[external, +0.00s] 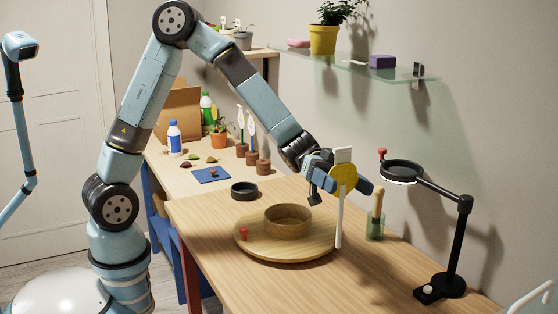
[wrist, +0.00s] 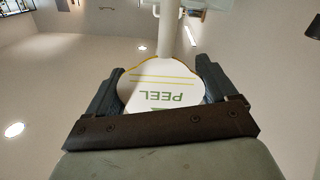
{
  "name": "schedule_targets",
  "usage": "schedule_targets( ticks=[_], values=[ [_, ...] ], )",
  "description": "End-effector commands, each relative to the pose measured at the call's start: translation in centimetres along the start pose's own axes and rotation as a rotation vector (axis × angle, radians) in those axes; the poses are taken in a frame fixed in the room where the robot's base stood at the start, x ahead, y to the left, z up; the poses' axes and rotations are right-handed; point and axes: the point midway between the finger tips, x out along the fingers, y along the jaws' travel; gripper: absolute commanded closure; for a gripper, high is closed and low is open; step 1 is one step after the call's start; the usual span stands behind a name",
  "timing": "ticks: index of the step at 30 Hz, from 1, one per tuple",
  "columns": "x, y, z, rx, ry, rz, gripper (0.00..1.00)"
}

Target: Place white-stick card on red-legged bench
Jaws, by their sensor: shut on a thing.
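The white-stick card has a round yellow head (external: 343,177) and a white stick (external: 339,225) hanging down. My gripper (external: 346,183) is shut on its head, above the red-legged bench (external: 290,291). The wrist view shows the card's pale face (wrist: 162,85), reading "PEEL", between the fingers of my gripper (wrist: 162,78). The stick's lower end overlaps the right edge of a round wooden board (external: 270,254) in the external view; I cannot tell whether it touches.
A wooden ring (external: 288,219) and a small red peg (external: 243,233) are on the board. A black dish (external: 244,190), a glass jar (external: 375,228) and a magnifier stand (external: 455,250) are nearby. The bench's front is clear. The blue-legged bench (external: 185,158) behind holds pots and bottles.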

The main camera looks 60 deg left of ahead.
Motion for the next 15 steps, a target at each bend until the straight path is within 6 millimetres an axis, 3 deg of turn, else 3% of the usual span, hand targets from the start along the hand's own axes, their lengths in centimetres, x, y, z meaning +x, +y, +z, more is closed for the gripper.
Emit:
schedule_targets(
  ticks=[3, 7, 12, 15],
  values=[
    [3.4, 4.0, 1.0, 0.000, -0.031, 0.114, 0.43],
    [5.9, 7.8, 2.0, 0.000, -0.059, 0.215, 0.43],
    [7.7, 10.9, 2.8, 0.000, -0.083, 0.297, 0.43],
    [8.3, 11.8, 3.0, 0.000, -0.089, 0.320, 0.43]
  ],
)
